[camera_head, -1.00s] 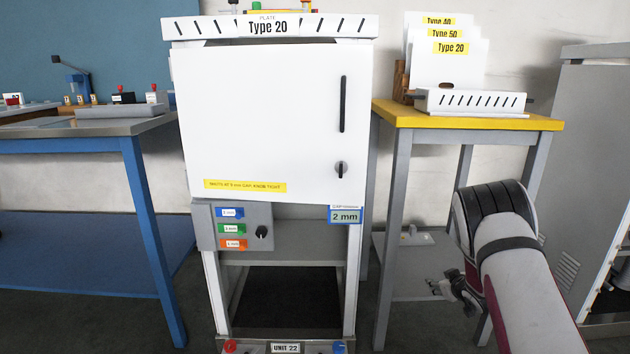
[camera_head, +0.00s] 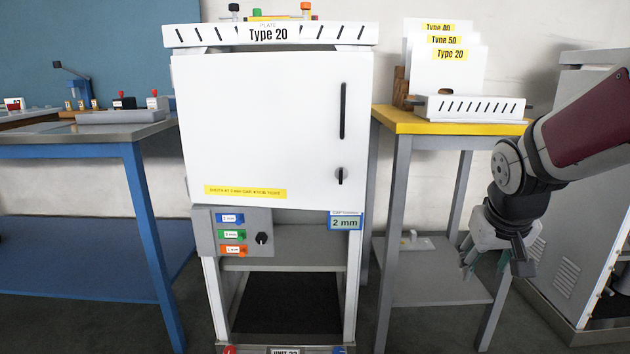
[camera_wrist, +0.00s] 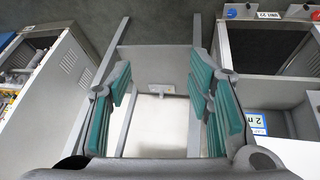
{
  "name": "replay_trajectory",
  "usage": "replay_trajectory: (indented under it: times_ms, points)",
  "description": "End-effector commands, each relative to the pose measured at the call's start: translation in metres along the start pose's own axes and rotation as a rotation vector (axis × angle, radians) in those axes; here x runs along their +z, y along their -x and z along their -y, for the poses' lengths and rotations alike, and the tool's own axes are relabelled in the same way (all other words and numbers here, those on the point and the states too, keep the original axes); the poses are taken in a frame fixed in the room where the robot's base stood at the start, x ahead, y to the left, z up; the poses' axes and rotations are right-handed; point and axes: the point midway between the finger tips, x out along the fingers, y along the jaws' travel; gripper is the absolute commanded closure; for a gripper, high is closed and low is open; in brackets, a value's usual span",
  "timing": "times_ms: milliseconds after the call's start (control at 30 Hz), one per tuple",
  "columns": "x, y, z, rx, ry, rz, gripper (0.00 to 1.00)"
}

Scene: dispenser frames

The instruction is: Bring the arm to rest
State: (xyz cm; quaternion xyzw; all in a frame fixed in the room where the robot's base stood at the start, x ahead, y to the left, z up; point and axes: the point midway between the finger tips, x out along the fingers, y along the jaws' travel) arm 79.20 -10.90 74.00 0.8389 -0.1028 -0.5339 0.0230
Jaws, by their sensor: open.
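My gripper (camera_head: 490,262) is at the right in the head view, pointing down in front of the yellow-topped table's right side. In the wrist view my gripper (camera_wrist: 160,108) is open, its green-padded fingers apart with nothing between them. My arm comes in from the right edge, with the wrist bent downward. The fingers are small and partly blurred in the head view.
A white cabinet (camera_head: 262,130) labelled Type 20 stands in the centre, its door closed. The yellow-topped table (camera_head: 398,120) holds a plate rack (camera_head: 468,107). A grey cabinet (camera_head: 565,235) is at the right. A blue bench (camera_head: 140,215) stands left.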

Motion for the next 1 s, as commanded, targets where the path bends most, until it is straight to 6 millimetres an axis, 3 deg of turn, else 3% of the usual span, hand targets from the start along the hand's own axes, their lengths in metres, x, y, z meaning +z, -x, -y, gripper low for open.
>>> replay_trajectory:
  times_ms: [33,100,300,400,600,833,1000]
  points:
    - [0.018,0.02,0.005,-0.014,-0.002,0.021,0.53]
    - [0.048,0.043,0.012,-0.033,-0.002,0.068,0.53]
    - [0.136,0.1,0.032,-0.089,0.018,0.197,0.53]
    - [0.177,0.121,0.039,-0.112,0.034,0.255,0.53]
    - [0.24,0.147,0.049,-0.146,0.062,0.342,0.53]
    - [0.296,0.165,0.055,-0.172,0.095,0.418,0.53]
    - [0.275,0.186,0.052,-0.172,0.092,0.4,0.53]
